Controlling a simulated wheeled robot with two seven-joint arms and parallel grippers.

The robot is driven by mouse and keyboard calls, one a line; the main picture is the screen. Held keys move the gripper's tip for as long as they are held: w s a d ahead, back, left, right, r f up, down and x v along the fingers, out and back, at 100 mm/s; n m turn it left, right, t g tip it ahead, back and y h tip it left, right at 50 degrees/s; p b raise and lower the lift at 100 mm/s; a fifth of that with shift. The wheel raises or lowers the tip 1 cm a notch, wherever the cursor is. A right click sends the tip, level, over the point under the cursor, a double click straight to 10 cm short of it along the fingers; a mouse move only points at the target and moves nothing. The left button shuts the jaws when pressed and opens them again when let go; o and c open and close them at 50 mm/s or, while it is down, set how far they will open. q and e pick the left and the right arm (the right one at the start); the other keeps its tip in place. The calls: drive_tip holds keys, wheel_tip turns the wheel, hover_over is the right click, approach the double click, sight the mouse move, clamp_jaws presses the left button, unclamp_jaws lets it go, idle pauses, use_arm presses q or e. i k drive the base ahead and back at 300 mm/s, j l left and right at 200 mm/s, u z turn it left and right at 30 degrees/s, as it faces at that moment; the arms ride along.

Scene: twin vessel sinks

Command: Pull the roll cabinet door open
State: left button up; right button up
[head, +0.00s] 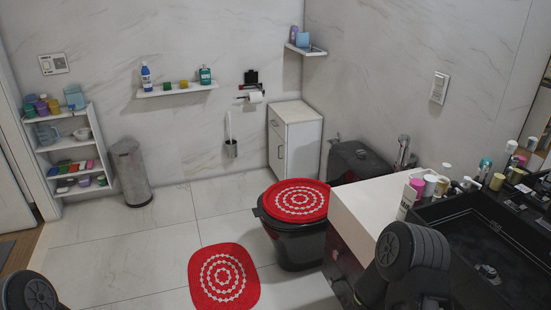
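A small white cabinet (304,138) stands in the back corner, just behind the black toilet. Its narrow front faces left, with a drawer above and a door (277,152) below, each with a small dark handle. The door appears closed, though the steep angle makes a small gap hard to rule out. My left arm shows only as a dark rounded part at the bottom left corner, and my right arm as dark links over the sink counter at the lower right. Both are far from the cabinet, and no fingertips show.
A black toilet (295,245) with a red lid cover stands before the cabinet. A red mat (223,276) lies on the floor. A metal bin (131,172) and a shelf unit (68,150) stand left. The tiled floor between them is clear. The sink counter (375,205) fills the right.

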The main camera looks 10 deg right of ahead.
sight(277, 147)
drive_tip(key=i+u, duration=0.3)
drive_tip(key=i, duration=0.85)
drive_tip(key=i+j+u, duration=0.15)
drive_tip(key=i, duration=2.1)
drive_tip(key=i+l+z, duration=0.1)
drive_tip(key=i+z, duration=0.5)
drive_tip(key=z, duration=0.2)
drive_tip(key=i+j+z, duration=0.1)
drive_tip(key=i+z, duration=0.3)
drive_tip(key=i+j+z, duration=0.15)
drive_tip(key=z, duration=0.25)
drive_tip(key=i+j+z, duration=0.15)
drive_tip(key=i+z, duration=0.3)
drive_tip(key=i+j+z, duration=0.2)
drive_tip(key=z, duration=0.2)
drive_tip(key=i, duration=0.45)
